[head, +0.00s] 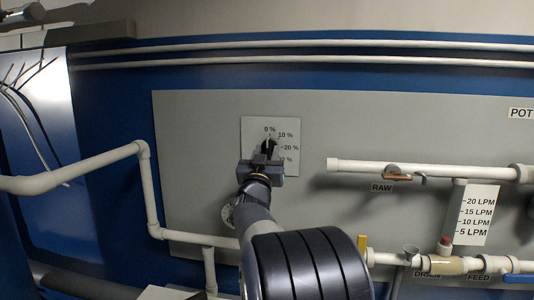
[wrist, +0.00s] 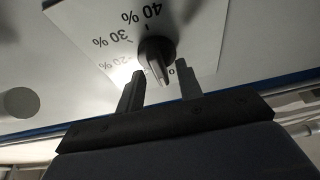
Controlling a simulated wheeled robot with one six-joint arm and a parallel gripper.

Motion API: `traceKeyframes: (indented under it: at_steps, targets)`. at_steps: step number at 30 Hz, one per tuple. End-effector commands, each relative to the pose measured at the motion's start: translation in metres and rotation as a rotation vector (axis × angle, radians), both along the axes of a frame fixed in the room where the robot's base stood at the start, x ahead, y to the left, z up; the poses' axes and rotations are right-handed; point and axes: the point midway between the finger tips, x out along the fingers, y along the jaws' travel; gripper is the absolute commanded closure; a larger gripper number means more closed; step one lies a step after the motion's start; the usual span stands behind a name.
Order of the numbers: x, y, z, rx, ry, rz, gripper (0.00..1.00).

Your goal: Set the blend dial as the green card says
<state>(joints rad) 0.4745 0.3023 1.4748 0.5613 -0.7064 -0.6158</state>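The blend dial is a dark knob (head: 269,145) on a white scale plate (head: 254,126) on the grey panel. In the head view, 0 %, 10 % and 20 % are readable and lower marks are partly hidden by my gripper (head: 262,163). In the wrist view the knob (wrist: 155,55) sits just beyond my gripper (wrist: 160,84), between the lines of its two spread fingers. The 30 % and 40 % marks read upside down there. The knob's exact setting cannot be told. No green card shows.
White pipes (head: 440,170) with a RAW valve (head: 392,171) and a flow scale (head: 478,215) are at the right. A bent white pipe (head: 148,190) runs at the left. Panel area above the plate is clear.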

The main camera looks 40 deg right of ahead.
Motion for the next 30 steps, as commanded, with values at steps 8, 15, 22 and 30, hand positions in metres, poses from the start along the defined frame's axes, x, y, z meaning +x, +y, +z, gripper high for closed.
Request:
traceKeyframes:
  at_steps: [8, 15, 22, 30]
  targets:
    - [-0.032, 0.039, -0.022, -0.001, -0.002, 0.003, 0.65]
    - [-0.053, 0.062, -0.035, -0.001, -0.002, 0.001, 0.65]
    - [-0.058, 0.067, -0.037, -0.001, -0.001, 0.000, 0.65]
    - [-0.057, 0.066, -0.036, -0.001, -0.001, 0.000, 0.65]
